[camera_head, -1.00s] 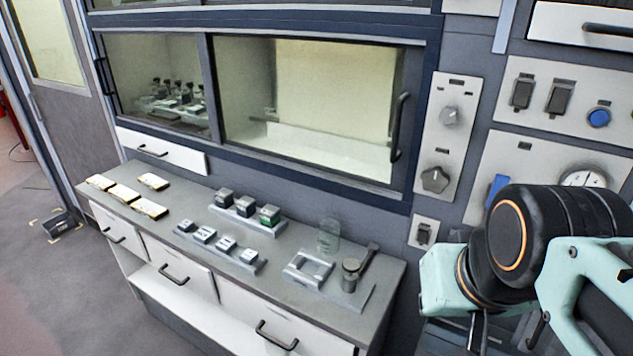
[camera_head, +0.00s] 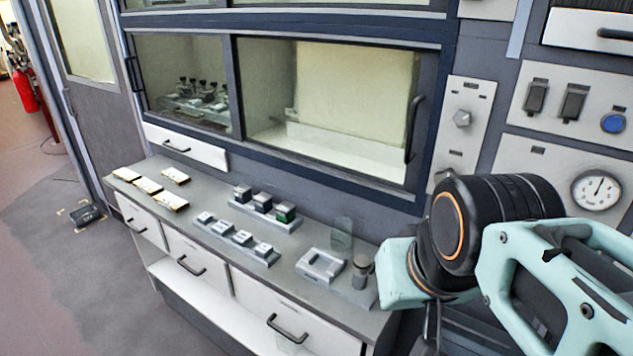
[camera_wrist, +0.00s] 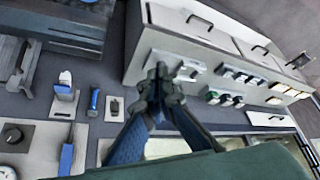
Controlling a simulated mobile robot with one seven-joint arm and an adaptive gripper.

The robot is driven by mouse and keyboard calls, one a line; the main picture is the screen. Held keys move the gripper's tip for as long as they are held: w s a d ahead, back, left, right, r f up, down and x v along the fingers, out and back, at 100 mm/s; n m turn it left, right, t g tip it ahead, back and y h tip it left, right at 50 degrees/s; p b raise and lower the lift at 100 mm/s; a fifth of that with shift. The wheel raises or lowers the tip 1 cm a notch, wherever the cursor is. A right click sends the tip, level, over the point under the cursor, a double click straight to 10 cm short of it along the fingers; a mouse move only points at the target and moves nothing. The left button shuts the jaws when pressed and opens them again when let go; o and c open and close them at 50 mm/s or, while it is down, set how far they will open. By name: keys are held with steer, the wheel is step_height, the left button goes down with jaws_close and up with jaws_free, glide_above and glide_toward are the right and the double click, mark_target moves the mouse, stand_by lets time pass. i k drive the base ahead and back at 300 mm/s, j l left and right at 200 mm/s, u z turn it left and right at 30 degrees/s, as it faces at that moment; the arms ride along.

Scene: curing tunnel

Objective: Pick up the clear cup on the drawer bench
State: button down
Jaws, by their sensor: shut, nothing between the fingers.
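The clear cup (camera_head: 342,235) stands upright near the back edge of the drawer bench (camera_head: 215,218), behind a grey block with a square recess (camera_head: 320,266). It is see-through and faint. I cannot make it out in the wrist view, where my fingers cover part of the bench. My gripper (camera_wrist: 172,72) is shut and empty in the wrist view, with the bench beyond its fingertips. In the head view my arm is right of the cup and apart from it, and my fingers are mostly out of sight.
A dark cylinder (camera_head: 361,270) stands right of the recessed block, close to my wrist. Several small blocks and gold-edged pieces (camera_head: 147,185) lie farther left on the bench. A glazed cabinet (camera_head: 330,105) rises behind it. A gauge panel (camera_head: 597,190) is at the right.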

mark_target(342, 228)
steer(key=i+j, duration=0.15)
steer(key=j, duration=0.15)
steer(key=i+j, duration=0.1)
steer(key=j, duration=0.2)
steer(key=i+j+z, duration=0.1)
steer(key=j+z, duration=0.2)
steer(key=i+j+z, duration=0.1)
steer(key=z, duration=0.2)
steer(key=k+j, duration=0.05)
steer(key=j, duration=0.05)
